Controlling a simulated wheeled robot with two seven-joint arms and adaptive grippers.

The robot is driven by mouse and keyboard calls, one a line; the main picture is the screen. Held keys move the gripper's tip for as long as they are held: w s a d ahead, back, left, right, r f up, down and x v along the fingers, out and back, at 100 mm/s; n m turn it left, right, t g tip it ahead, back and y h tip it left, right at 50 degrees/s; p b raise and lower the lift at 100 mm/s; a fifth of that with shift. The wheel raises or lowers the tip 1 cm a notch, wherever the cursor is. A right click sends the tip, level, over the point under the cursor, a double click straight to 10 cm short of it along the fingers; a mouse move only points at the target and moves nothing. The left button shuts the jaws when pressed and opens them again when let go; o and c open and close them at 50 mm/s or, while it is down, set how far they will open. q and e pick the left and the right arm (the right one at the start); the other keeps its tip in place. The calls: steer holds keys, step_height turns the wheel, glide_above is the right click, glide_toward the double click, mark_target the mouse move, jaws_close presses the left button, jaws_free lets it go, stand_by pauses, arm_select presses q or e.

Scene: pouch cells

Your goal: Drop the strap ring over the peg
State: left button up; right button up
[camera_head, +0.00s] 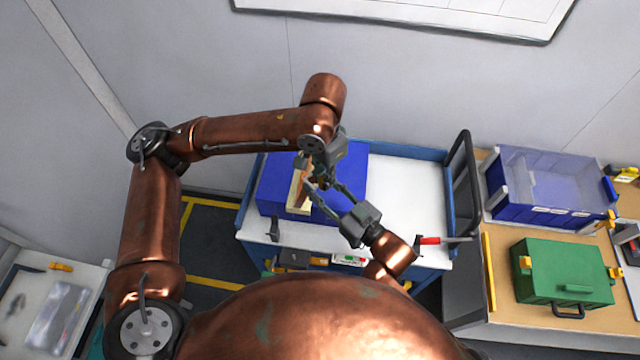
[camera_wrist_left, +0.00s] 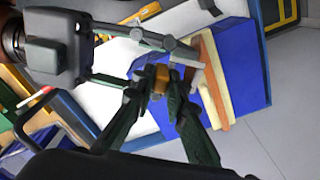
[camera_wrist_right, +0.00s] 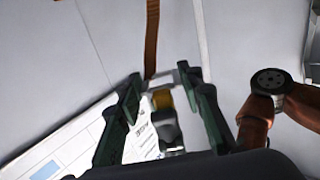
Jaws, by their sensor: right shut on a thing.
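A brown strap (camera_wrist_right: 151,40) runs away from between my right gripper's fingertips in the right wrist view. A small grey piece (camera_wrist_right: 185,72), seemingly the strap ring, is at those fingertips. My right gripper (camera_head: 314,190) is shut on it above the blue block; its fingers (camera_wrist_right: 162,82) stand well apart. A yellow piece with a grey body (camera_wrist_right: 163,100) shows between them; I cannot tell whether it is the peg. My left gripper (camera_head: 310,168) is close beside the right one. Yellow (camera_wrist_left: 160,80) also shows between its fingertips (camera_wrist_left: 165,76), whether held or behind is unclear.
A beige slab with a brown strip (camera_head: 297,192) lies on the blue block (camera_head: 275,180) on the white cart top (camera_head: 420,200). A red-handled tool (camera_head: 430,240) lies at the cart's right. A blue bin (camera_head: 500,195) and green case (camera_head: 560,270) stand on the right bench.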

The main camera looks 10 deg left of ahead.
arm_select(q)
steer(key=o, duration=0.5)
steer(key=shift+r, duration=0.15)
